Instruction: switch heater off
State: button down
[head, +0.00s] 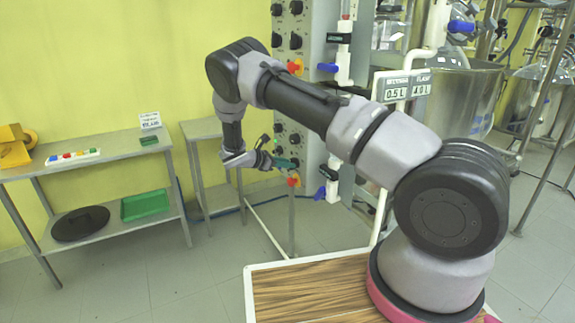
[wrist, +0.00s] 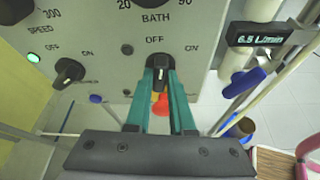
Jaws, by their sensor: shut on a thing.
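The control panel (wrist: 110,30) fills the top of the wrist view; it also shows in the head view (head: 287,75). A black rotary switch (wrist: 158,62) sits under the word BATH, with OFF above it and ON to its upper right. My gripper (wrist: 160,68) has its teal fingers shut on this switch, one on each side. The switch looks about upright, towards OFF, but the fingers partly cover it. In the head view my gripper (head: 287,163) is at the lower panel, and the switch cannot be made out there.
A red and yellow button (wrist: 160,104) shows between my fingers. A blue-handled valve (wrist: 244,82) and flow display (wrist: 264,34) are at right.

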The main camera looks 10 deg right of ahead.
jog(key=shift+a+n+g, duration=0.1)
jog(key=shift+n+g, duration=0.3)
jog(key=shift+n, duration=0.1)
jog(key=shift+w, duration=0.1)
jog(key=c, duration=0.8)
grip_release()
jog(key=v, duration=1)
jog(key=shift+a, duration=0.4)
jog(key=shift+r, duration=0.15)
